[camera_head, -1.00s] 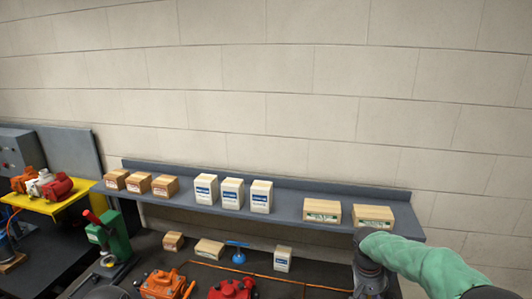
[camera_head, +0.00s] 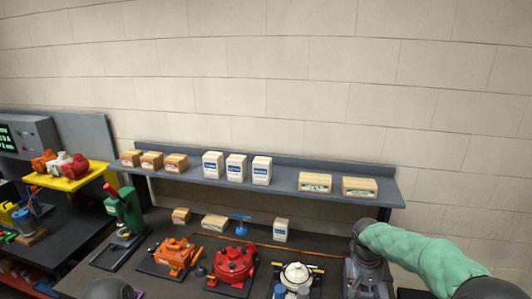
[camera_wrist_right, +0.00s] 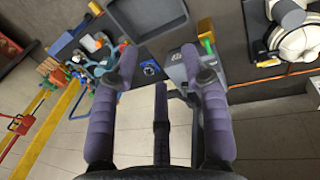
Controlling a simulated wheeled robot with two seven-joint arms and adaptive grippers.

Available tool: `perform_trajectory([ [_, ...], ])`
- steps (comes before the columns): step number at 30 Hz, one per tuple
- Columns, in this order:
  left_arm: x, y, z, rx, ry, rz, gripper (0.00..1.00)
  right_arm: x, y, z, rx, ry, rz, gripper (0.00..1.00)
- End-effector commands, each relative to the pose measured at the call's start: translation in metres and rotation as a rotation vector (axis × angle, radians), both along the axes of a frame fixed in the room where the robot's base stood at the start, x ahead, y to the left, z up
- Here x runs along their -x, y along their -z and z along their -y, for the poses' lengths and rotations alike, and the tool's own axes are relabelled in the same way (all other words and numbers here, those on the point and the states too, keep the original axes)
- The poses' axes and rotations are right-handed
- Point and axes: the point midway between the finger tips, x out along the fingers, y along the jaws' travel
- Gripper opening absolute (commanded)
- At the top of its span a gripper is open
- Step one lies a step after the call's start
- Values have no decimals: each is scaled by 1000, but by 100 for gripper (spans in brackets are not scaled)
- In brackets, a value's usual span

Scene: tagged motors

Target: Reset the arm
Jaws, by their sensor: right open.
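My right arm (camera_head: 425,255), in a green sleeve, comes in from the right in the head view and bends down at a grey joint over the bench's right part. Its gripper is hidden there. In the right wrist view my right gripper (camera_wrist_right: 157,62) has its two purple fingers wide apart, with nothing between them. The fingers point toward a grey tray and a grey block-like thing. My left gripper is not in view. An orange motor (camera_head: 172,253), a red motor (camera_head: 236,262) and a white motor (camera_head: 297,275) stand on the bench.
A grey shelf (camera_head: 285,184) with several boxes runs along the wall above the bench. A green press (camera_head: 124,212) stands at the bench's left. A yellow stand (camera_head: 62,184) holds small motors farther left. A grey tray (camera_wrist_right: 180,22) shows in the wrist view.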

Motion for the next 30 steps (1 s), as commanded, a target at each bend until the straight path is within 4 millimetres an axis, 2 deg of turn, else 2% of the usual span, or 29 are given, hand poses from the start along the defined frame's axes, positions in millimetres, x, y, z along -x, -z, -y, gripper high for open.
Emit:
perform_trajectory([
  [11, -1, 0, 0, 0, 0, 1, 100, 11, 65, -30, -107, -60, -18, 46],
  [17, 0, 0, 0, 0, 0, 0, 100, 28, 117, -58, -202, -95, -26, 46],
  [19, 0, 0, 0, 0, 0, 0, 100, 38, 140, -71, -245, -104, -28, 46],
  [23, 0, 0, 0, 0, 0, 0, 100, 71, 195, -103, -352, -110, -33, 46],
  [27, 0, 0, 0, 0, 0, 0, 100, 123, 252, -141, -470, -81, -20, 46],
  [30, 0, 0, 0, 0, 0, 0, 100, 161, 281, -162, -524, -41, -5, 46],
])
